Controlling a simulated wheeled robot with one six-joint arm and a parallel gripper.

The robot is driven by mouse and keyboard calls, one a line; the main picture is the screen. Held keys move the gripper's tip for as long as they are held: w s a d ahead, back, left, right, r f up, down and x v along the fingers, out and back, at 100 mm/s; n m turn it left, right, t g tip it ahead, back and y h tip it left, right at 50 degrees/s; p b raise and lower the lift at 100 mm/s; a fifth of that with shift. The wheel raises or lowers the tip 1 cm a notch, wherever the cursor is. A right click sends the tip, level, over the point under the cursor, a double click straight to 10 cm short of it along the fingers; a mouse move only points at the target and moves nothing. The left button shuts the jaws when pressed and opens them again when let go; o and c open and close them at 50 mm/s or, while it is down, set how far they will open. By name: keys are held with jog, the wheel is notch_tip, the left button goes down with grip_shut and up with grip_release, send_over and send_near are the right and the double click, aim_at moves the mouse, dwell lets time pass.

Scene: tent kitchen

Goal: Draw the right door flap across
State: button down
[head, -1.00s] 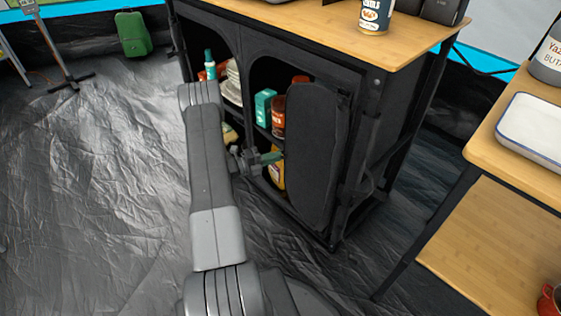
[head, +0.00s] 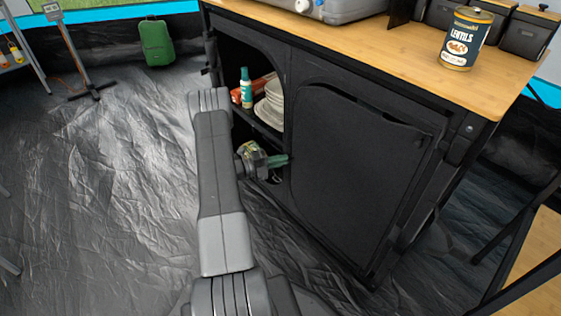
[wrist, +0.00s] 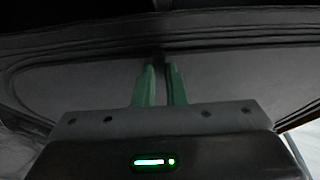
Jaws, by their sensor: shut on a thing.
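The right door flap (head: 355,165) is a dark fabric panel on the front of the black kitchen cabinet. In the head view it lies across the right opening and hides the shelves behind it. My gripper (head: 287,160) has green fingers and is at the flap's left edge, near the middle post. In the wrist view the two fingers (wrist: 159,82) are close together against the dark flap (wrist: 230,90), shut on its edge. The exact grip point is hard to see in the dark.
The left opening is uncovered, showing a stack of plates (head: 270,103) and a teal-capped bottle (head: 246,88). A lentils can (head: 466,38) stands on the wooden counter (head: 400,55). A green suitcase (head: 157,43) is at the back left. The crinkled floor (head: 120,190) at left is clear.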

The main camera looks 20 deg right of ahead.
jog(key=shift+w+a, duration=0.1)
jog(key=shift+w, duration=0.15)
jog(key=c, duration=1.5)
grip_release()
jog(key=shift+a, duration=0.1)
jog(key=a+p, duration=0.3)
jog(key=a, duration=1)
jog(key=shift+a, duration=0.35)
jog(key=d+b, duration=0.3)
jog(key=d, duration=1.1)
jog(key=shift+s, duration=0.2)
jog(key=shift+a, duration=0.1)
